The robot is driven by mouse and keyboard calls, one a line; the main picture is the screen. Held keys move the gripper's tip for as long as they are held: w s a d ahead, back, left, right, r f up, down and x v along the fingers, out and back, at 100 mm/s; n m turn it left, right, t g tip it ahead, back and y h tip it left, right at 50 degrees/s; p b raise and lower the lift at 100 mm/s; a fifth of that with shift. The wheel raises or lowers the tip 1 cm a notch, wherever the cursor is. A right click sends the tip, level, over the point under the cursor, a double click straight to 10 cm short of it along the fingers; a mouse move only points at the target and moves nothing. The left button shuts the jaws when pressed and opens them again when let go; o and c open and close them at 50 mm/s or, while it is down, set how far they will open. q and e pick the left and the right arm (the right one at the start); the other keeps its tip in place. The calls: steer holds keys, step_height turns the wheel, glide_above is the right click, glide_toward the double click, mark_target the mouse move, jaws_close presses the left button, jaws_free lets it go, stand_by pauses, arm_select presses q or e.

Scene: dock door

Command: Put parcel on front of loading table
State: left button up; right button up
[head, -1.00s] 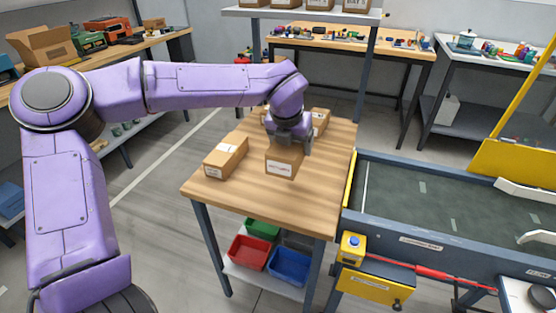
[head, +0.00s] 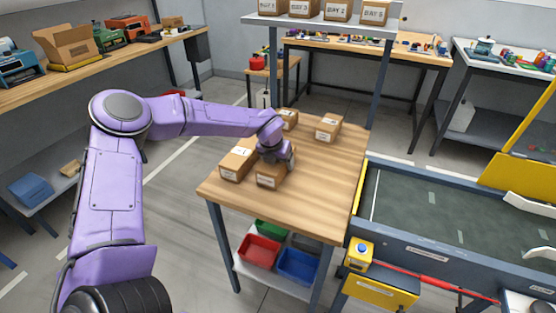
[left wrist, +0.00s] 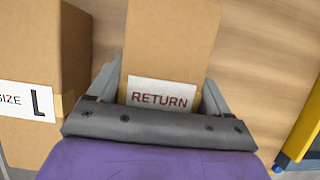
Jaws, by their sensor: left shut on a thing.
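My left gripper (head: 275,158) is shut on a brown cardboard parcel (head: 268,181) over the front left part of the wooden loading table (head: 325,190). In the left wrist view the held parcel (left wrist: 168,45) sits between the two fingers and bears a white label reading RETURN. The gripper hides part of it in the head view. I cannot tell whether its underside touches the tabletop. Another parcel (head: 239,158) stands close on its left; in the left wrist view this neighbour (left wrist: 40,60) has a SIZE L label. My right gripper is not in view.
Two more parcels stand at the table's back, one left (head: 289,120) and one right (head: 328,127). The table's right and front right are clear. A conveyor (head: 440,212) with a yellow box (head: 380,290) adjoins the right side. Red (head: 259,251) and blue (head: 298,266) bins sit below.

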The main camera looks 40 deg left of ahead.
arm_select(q)
steer(key=shift+f, duration=0.1)
steer(key=o, duration=1.2)
steer(key=v, duration=1.2)
steer(key=shift+s, duration=0.15)
